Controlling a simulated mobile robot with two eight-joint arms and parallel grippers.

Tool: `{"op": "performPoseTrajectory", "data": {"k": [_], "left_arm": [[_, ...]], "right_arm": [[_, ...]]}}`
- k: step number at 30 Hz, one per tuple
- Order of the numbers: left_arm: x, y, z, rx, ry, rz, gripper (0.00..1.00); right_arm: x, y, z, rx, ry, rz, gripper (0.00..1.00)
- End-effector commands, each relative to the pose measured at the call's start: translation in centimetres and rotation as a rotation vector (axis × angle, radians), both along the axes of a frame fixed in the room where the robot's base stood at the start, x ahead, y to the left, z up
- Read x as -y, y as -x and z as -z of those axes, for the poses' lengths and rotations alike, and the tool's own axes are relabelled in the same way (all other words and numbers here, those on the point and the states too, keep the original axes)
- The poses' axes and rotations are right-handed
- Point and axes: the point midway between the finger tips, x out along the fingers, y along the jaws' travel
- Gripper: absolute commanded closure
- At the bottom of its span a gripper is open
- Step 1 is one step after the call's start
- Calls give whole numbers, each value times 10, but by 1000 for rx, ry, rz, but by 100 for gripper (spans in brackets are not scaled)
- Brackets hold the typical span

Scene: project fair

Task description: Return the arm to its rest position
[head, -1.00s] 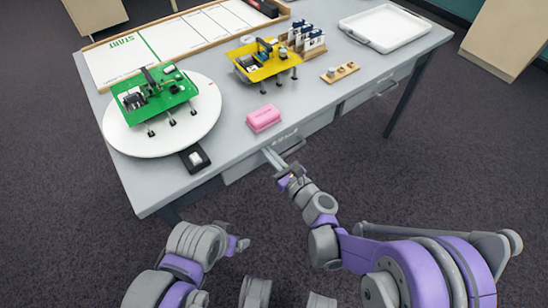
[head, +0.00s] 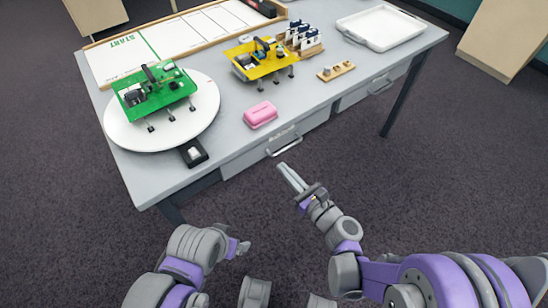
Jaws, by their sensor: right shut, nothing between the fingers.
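My right gripper (head: 291,178) is shut and empty. Its fingers point up and left over the floor, just in front of the grey table (head: 330,108), apart from the handle of the left drawer (head: 284,147). My left arm (head: 196,250) is folded low at the bottom left. A small end part of it shows, but its fingers cannot be made out.
On the table are a green robot (head: 155,92) on a white disc (head: 190,126), a yellow robot (head: 262,64), a pink block (head: 260,115), a black switch box (head: 193,153), a wooden holder (head: 336,71) and a white tray (head: 381,27). Both drawers look shut. The carpet is clear.

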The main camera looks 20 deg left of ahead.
Motion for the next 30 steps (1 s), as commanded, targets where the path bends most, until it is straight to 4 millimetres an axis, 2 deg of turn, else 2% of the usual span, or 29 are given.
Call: {"op": "performPoseTrajectory", "data": {"k": [3, 7, 17, 20, 23, 26, 30], "left_arm": [[0, 1, -2, 1, 0, 0, 13], [0, 1, -3, 1, 0, 0, 13], [0, 1, -3, 1, 0, 0, 13], [0, 1, -3, 1, 0, 0, 13], [0, 1, -3, 1, 0, 0, 13], [0, 1, -3, 1, 0, 0, 13], [0, 1, -3, 1, 0, 0, 13]], "right_arm": [[17, 12, 0, 0, 1, 3, 100], [26, 20, 0, 1, 2, 1, 100], [29, 23, 0, 2, 5, -1, 100], [30, 26, -1, 35, 66, -12, 100], [35, 35, -2, 126, 239, -48, 100], [46, 52, 0, 267, 508, -124, 100], [76, 83, 10, 480, 924, -291, 100]]}}
